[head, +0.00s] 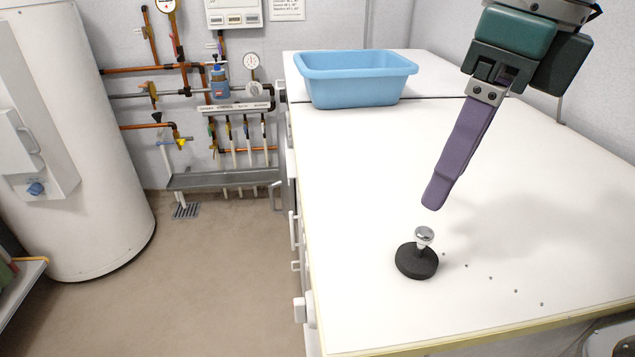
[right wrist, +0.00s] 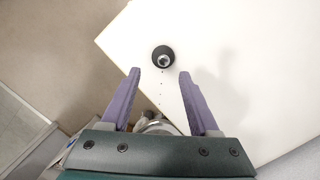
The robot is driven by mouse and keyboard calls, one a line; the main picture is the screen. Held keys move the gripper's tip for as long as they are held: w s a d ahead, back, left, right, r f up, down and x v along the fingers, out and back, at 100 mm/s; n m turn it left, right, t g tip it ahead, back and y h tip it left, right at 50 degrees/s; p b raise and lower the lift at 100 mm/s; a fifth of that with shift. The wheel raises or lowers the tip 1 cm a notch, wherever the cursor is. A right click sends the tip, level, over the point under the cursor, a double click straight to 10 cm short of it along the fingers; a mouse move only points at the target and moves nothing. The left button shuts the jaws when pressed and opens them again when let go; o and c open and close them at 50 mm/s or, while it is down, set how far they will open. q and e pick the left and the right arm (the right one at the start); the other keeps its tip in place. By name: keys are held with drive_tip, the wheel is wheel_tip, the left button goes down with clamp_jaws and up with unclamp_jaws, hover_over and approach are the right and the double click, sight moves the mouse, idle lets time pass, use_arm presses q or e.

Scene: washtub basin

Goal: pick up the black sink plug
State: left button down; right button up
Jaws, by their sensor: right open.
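The black sink plug (head: 416,262) stands upright on the white countertop near its front left corner, with a silver knob on top. It also shows in the right wrist view (right wrist: 163,57), ahead of the fingertips and roughly centred between them. My right gripper (head: 433,205) is above the plug in the head view, with its purple fingers pointing down and not touching it. In the right wrist view the two fingers (right wrist: 159,72) are apart with nothing between them. My left gripper is not in view.
The white countertop (head: 370,175) is mostly clear around the plug. A blue basin (head: 357,82) sits at the back left. Several small dark dots lie in a row right of the plug. A white tank (head: 85,130) and copper pipes stand to the left beyond the floor.

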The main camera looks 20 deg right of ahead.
sight(426, 232)
drive_tip(key=f, duration=0.4)
drive_tip(key=shift+w+f, duration=0.2)
drive_tip(key=f, duration=0.5)
drive_tip(key=shift+w+f, duration=0.15)
drive_tip(key=shift+w, duration=0.2)
drive_tip(key=shift+c, duration=0.2)
clamp_jaws()
